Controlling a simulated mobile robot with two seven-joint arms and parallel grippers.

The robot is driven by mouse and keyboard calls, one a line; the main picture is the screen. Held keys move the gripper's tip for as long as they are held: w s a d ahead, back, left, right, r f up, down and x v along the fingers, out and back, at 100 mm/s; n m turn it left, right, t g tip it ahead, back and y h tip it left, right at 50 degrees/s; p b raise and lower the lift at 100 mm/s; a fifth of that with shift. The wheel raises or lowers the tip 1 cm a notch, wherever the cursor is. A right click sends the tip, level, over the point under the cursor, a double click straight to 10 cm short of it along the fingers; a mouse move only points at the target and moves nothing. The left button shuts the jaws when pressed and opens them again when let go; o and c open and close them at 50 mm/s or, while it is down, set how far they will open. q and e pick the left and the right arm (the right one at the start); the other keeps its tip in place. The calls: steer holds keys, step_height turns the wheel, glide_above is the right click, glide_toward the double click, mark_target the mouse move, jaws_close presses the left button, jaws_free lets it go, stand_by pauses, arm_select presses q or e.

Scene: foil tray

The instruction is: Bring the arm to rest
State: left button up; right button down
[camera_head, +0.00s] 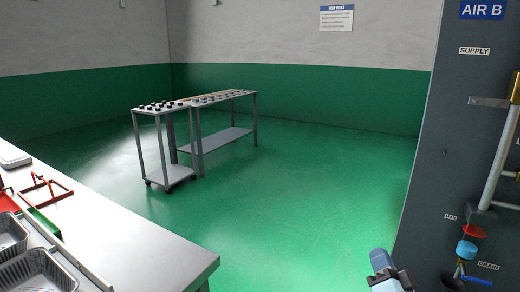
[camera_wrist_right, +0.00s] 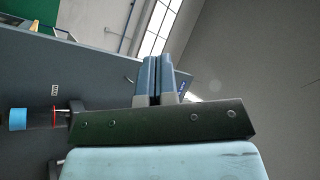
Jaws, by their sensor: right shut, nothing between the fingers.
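My right gripper (camera_head: 379,258) shows at the bottom of the head view, right of centre, in front of the green floor and just left of the grey panel. In the right wrist view its two blue-grey fingers (camera_wrist_right: 158,66) stand side by side, pressed together with nothing between them. The gripper is shut and empty and touches nothing that I can see. Most of the right arm is outside the head view. My left gripper is not in view.
A grey panel (camera_head: 422,180) with pipes and a blue-capped fitting (camera_head: 466,249) stands close on the right. A workbench (camera_head: 150,255) with foil trays (camera_head: 48,262) is at left. A cart (camera_head: 168,172) and long table (camera_head: 228,141) stand farther back. The floor between is clear.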

steer(key=s+a+f+n+g+y, duration=0.1)
steer(key=s+a+f+n+g, duration=0.45)
steer(key=s+f, duration=0.65)
steer(key=s+a+f+n+g+y, duration=0.1)
steer(key=s+a+f+n+g, duration=0.4)
steer(key=s+f, duration=0.75)
arm_select(q)
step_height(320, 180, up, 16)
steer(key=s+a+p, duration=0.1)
steer(key=p, duration=2.1)
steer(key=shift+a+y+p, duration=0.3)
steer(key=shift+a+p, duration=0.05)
steer(key=shift+p, duration=0.05)
arm_select(e)
step_height(320, 180, up, 16)
steer(key=s+d, duration=0.1)
steer(key=shift+d+m+g, duration=0.3)
steer(key=shift+m+g, duration=0.15)
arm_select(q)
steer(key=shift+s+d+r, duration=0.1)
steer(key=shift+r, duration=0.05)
